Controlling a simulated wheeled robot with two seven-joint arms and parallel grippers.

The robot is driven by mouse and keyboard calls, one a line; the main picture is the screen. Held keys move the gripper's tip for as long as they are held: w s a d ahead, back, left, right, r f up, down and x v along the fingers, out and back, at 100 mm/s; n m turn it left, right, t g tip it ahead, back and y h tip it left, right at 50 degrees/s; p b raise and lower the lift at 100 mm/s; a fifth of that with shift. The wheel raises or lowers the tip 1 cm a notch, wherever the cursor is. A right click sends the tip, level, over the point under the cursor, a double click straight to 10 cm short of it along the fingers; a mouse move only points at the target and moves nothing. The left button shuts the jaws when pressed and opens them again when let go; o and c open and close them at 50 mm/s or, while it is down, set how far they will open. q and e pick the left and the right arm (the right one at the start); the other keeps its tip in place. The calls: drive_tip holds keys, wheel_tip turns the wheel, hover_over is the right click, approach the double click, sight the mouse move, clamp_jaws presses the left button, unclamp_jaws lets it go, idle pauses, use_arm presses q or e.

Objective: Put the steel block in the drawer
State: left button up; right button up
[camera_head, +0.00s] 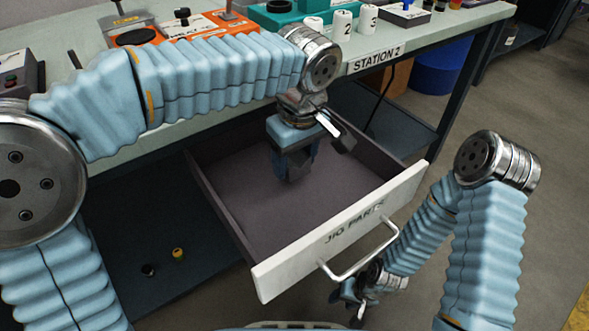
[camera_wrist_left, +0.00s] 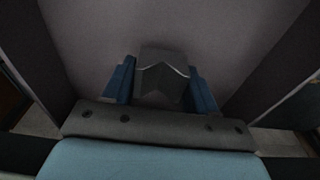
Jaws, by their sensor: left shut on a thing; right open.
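The drawer (camera_head: 300,255) labelled JIG PARTS is pulled open below the bench, and its floor is bare around my gripper. My left gripper (camera_head: 294,172) points down inside the drawer's opening. In the left wrist view, its blue fingers (camera_wrist_left: 162,88) are shut on the dark grey steel block (camera_wrist_left: 163,62), which has a V-shaped notch. The drawer floor shows behind the block; I cannot tell whether they touch. In the head view the block is hard to tell from the fingers. My right gripper (camera_head: 352,292) is open, low beside the drawer handle (camera_head: 362,255).
The bench top (camera_head: 410,50) marked STATION 2 carries an orange fixture (camera_head: 190,25), a teal tray (camera_head: 285,14) and numbered white pots (camera_head: 342,24). A lower shelf (camera_head: 190,285) holds a small yellow part (camera_head: 178,253) and a dark one. A blue bin (camera_head: 440,68) stands behind.

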sight(295, 165)
use_arm(q)
drive_tip(key=shift+f, duration=1.5)
drive_tip(key=shift+f+b, duration=0.1)
drive_tip(key=shift+b, duration=0.25)
drive_tip(key=o, duration=1.5)
drive_tip(key=shift+f, duration=0.1)
drive_tip(key=shift+c, duration=0.2)
drive_tip(key=shift+r, duration=0.35)
wheel_tip(295, 165, up, 12)
drive_tip(key=s+p, duration=0.1)
drive_tip(key=p, duration=0.2)
drive_tip(key=shift+d+f, duration=0.2)
drive_tip(key=shift+d, duration=0.25)
